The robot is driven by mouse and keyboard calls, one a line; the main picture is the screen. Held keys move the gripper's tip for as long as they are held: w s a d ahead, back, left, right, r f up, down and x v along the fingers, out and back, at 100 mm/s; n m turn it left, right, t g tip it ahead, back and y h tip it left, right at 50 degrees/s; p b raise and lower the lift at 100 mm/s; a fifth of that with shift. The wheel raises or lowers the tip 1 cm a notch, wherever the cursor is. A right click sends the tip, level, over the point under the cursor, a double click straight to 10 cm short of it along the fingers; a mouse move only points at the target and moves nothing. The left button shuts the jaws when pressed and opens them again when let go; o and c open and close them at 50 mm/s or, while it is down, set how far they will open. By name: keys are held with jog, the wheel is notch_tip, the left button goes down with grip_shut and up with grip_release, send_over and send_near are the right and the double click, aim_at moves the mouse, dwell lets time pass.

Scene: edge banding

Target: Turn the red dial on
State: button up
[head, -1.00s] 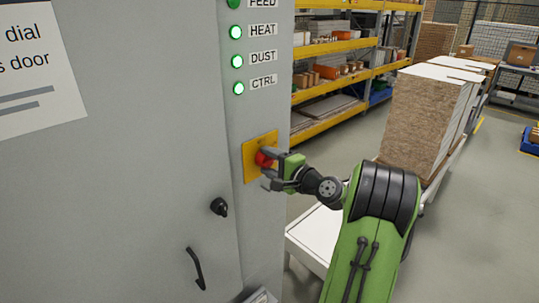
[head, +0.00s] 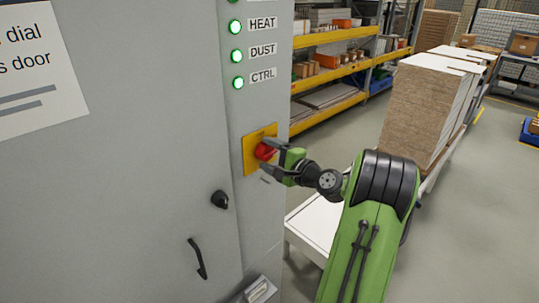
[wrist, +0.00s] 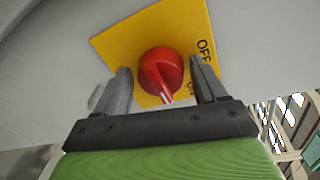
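The red dial (head: 264,152) sits on a yellow plate (head: 250,158) on the grey cabinet's narrow right-hand panel. In the wrist view the dial (wrist: 160,70) shows a white mark on its handle, pointing down and slightly right. "OFF" is printed to its upper right; a second label below that is mostly hidden behind the right finger. My gripper (head: 265,155) is open, one finger above and one below the dial in the head view. In the wrist view my gripper (wrist: 160,66) has a finger on either side of the dial, with small gaps visible.
The grey cabinet (head: 150,150) has a black knob (head: 220,199) and black handle (head: 197,259) left of the plate. Several green lamps (head: 236,55) glow above it. A white table (head: 315,230) and stacked boards (head: 420,120) stand to the right.

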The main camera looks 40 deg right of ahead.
jog(key=shift+o, duration=0.5)
jog(key=shift+s, duration=0.1)
jog(key=s+r+b, duration=0.1)
jog(key=s+b, duration=0.2)
jog(key=s, duration=1.2)
jog(key=shift+s+d+r, duration=0.15)
jog(key=shift+s+d, duration=0.05)
jog(key=shift+s, duration=0.1)
